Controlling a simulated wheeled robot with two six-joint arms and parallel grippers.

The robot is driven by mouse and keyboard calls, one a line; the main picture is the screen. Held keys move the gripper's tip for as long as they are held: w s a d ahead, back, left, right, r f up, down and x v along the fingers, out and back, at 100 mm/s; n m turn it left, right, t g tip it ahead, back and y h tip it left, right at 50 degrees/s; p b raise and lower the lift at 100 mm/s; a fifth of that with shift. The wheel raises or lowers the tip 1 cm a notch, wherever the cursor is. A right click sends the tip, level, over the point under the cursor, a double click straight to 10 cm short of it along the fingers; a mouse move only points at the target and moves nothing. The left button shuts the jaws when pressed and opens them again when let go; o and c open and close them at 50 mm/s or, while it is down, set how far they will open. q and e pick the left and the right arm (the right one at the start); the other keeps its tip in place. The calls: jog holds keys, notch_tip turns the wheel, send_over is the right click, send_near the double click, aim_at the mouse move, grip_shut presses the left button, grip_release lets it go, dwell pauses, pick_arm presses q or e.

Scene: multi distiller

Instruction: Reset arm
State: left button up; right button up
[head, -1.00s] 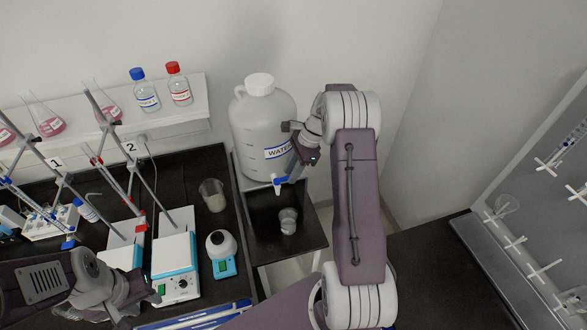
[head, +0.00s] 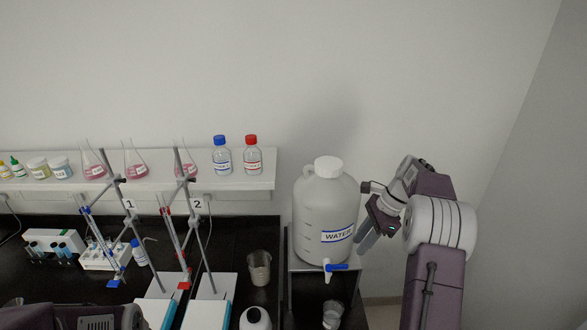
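My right gripper (head: 364,240) is just right of the white water jug (head: 323,215), level with its WATER label, with its fingers pointing down. It holds nothing that I can see; its finger gap is hidden by the side-on angle. The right arm bends down out of the bottom edge. Of my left arm, only a dark link shows at the bottom left; its gripper is out of view.
The jug has a blue tap (head: 336,267) above a glass beaker (head: 332,314). Burette stands, a second beaker (head: 259,268) and a test-tube rack (head: 106,255) stand on the black bench to the left. A wall shelf (head: 230,184) holds flasks and bottles. The right side is bare wall.

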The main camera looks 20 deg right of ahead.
jog(key=s+a+f+n+h+b, duration=0.2)
jog(key=s+a+f+n+b, duration=0.5)
jog(key=s+a+f+n, duration=0.1)
jog(key=s+a+f+n+h+b, duration=0.2)
jog(key=s+a+f+n+b, duration=0.4)
jog(key=s+f+n, duration=0.4)
notch_tip(320, 180, down, 4)
jog(key=shift+a+r+n+b, duration=0.2)
jog(key=shift+a+n+b, duration=0.2)
jog(key=shift+a+n, duration=0.65)
jog(key=shift+d, duration=0.1)
